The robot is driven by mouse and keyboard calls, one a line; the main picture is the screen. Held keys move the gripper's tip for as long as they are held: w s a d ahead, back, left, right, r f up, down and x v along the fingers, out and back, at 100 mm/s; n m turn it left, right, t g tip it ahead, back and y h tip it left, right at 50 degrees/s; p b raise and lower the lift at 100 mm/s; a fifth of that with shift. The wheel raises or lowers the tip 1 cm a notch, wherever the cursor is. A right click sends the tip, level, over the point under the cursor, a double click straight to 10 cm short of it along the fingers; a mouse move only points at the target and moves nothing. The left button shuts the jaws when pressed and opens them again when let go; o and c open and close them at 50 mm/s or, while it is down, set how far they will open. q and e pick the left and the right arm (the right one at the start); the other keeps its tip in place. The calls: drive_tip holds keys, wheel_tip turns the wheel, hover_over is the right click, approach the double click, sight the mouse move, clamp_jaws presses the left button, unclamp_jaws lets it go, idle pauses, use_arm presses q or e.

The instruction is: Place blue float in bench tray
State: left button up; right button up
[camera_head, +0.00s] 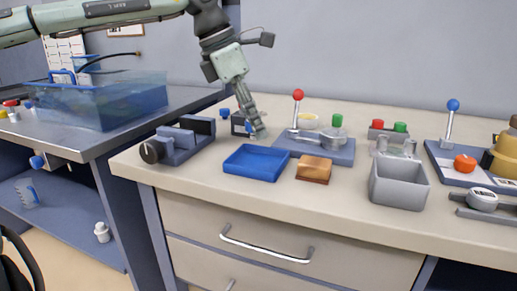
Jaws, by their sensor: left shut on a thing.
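The blue bench tray (257,175) lies on the light bench top near its front edge, and its inside looks empty. My left gripper (257,133) reaches down from above, just behind the tray and above its back edge. It is shut on a small blue thing, the blue float (249,129), of which only a little shows beside the fingertips. The rest of the float is hidden by the fingers. My right gripper is not in view.
A brown block (314,169) sits right of the tray. A grey vise (180,142) stands to its left. A plate with a red-knobbed lever (298,95) is behind right. A grey bin (399,184) stands further right. A clear water tank (105,100) is on the left table.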

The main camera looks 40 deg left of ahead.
sight(265, 163)
use_arm(q)
drive_tip(key=shift+s+d+f, duration=0.3)
drive_tip(key=shift+d+f, duration=0.15)
drive_tip(key=shift+d, duration=0.2)
drive_tip(key=shift+f, duration=2)
drive_tip(key=shift+f, duration=0.1)
drive_tip(key=o, duration=0.9)
drive_tip(key=v, duration=1.2)
